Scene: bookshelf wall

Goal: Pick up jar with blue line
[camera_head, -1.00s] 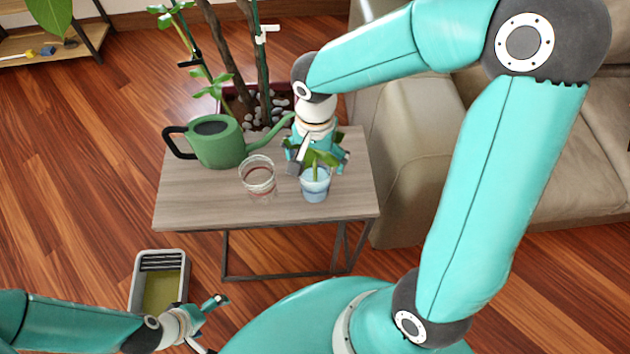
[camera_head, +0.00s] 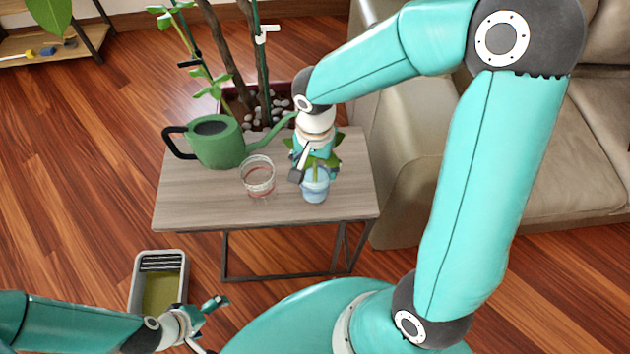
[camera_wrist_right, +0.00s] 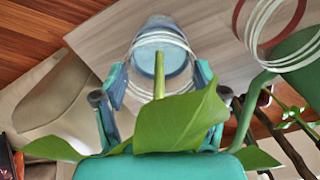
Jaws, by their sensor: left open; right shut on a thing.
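The jar with the blue line (camera_head: 314,190) is a clear glass with bluish contents, standing upright on the small wooden table. A green leafy plant (camera_wrist_right: 180,122) has its stem in this jar. My right gripper (camera_head: 315,172) is over the jar from behind and above, its fingers on both sides of it, shut on it. The jar also shows between the fingers in the right wrist view (camera_wrist_right: 147,58). Leaves hide part of the fingers and the contact. My left gripper (camera_head: 208,326) is open and empty, low at the left, away from the table.
A second clear jar with a reddish line (camera_head: 258,177) stands just left of the held jar. A green watering can (camera_head: 217,148) sits at the table's back left, its spout reaching towards my right gripper. The table's front (camera_head: 215,212) is clear. A beige sofa (camera_head: 405,185) borders the right.

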